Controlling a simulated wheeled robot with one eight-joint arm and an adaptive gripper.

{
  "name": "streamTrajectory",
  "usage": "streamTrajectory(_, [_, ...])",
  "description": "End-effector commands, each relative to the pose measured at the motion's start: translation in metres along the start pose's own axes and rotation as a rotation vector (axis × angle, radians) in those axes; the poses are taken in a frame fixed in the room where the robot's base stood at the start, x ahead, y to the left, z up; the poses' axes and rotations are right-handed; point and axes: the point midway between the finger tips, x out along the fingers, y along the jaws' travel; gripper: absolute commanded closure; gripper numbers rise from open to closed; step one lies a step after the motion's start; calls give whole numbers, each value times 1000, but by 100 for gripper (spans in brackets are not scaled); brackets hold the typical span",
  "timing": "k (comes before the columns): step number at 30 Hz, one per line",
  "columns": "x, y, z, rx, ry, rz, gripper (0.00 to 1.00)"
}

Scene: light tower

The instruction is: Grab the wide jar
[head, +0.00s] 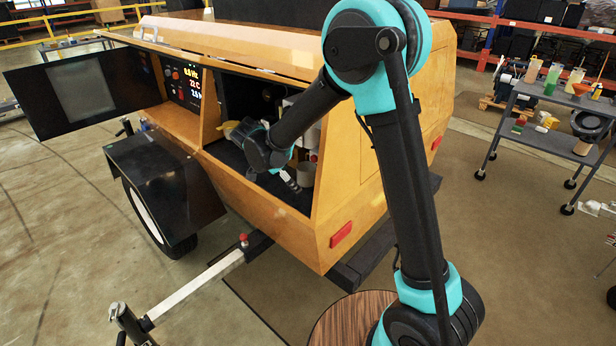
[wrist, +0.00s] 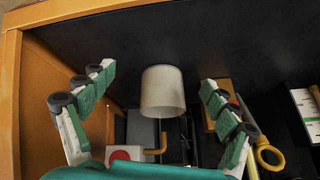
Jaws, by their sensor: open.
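The wide jar is a plain pale grey cylinder (wrist: 162,92) in the middle of the wrist view. It also shows in the head view (head: 305,174), inside the open bay of the orange trailer (head: 285,235). My gripper (wrist: 153,84) is open, with one green-padded finger left of the jar and one right of it. There is a gap on both sides, and neither finger touches it. In the head view my gripper (head: 290,180) is small and partly hidden by my arm, close to the jar.
A red-and-white item (wrist: 125,154) and an orange bent piece (wrist: 157,145) lie near the jar. A yellow-handled tool (wrist: 268,156) is at right. The bay's orange wall (wrist: 12,90) stands at left. A tool cart (head: 545,140) stands apart on the right.

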Motion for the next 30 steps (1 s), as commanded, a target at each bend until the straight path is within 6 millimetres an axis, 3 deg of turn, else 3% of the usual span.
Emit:
streamTrajectory(3, [9,-4,-13,2,0,1,12])
streamTrajectory(11, [16,-7,-24,0,-1,0,12])
streamTrajectory(20, [39,-16,-59,2,-1,2,12])
streamTrajectory(24, [50,-16,-59,-1,-1,0,12])
streamTrajectory(30, [51,-16,-59,-2,-1,-1,12])
